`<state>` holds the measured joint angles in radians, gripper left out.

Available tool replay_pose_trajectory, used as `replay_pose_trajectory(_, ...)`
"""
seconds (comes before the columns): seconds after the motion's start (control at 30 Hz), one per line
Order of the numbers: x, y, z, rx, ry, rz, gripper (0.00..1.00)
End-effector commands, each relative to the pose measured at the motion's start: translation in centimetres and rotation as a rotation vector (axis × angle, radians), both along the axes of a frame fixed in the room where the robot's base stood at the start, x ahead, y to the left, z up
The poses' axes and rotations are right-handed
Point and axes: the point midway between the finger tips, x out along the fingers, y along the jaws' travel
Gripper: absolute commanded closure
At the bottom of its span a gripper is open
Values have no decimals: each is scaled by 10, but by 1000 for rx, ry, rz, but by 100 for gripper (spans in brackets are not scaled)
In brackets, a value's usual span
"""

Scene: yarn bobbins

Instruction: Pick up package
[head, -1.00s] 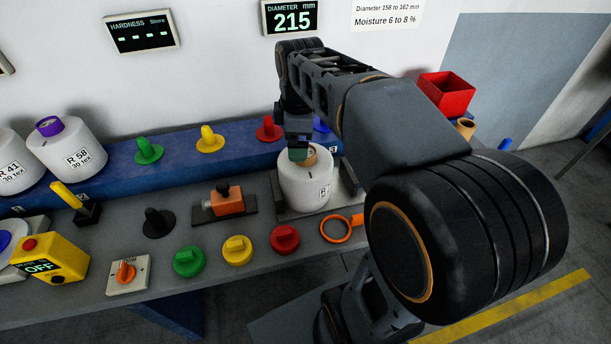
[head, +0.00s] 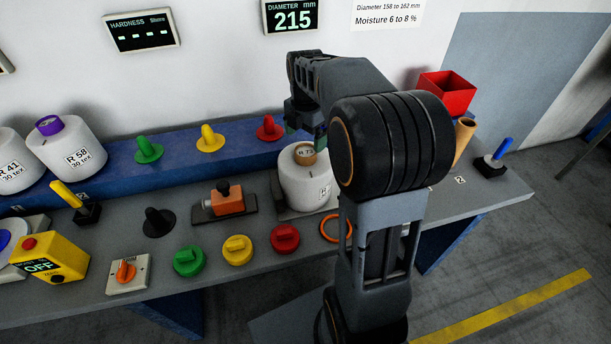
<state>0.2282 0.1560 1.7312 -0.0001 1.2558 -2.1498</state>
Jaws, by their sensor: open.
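A white yarn package (head: 303,184) with a brown core marked R 73 on top stands upright on a grey plate at the middle of the bench. My gripper (head: 307,131) points down just behind and above its top in the picture. Its green-tipped jaws are apart, with nothing seen between them. Part of the package's right side is hidden by my arm. Two more white packages stand at the left: R 58 (head: 84,150) with a purple core, and R 41 (head: 8,172), cut by the picture edge.
Green (head: 148,150), yellow (head: 209,138) and red (head: 268,129) cones stand on the blue ledge. An orange clamp device (head: 225,201), coloured knobs and a yellow control box (head: 50,259) are on the bench. A red bin (head: 447,93) and a brown tube (head: 464,138) are at right.

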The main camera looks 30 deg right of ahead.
Motion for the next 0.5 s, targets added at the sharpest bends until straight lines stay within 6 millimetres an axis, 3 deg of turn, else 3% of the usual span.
replay_pose_trajectory(0.27, 0, 0, -17, 1, 1, -1, 6)
replay_pose_trajectory(0.5, 0, -2, -49, 1, 1, -1, 6)
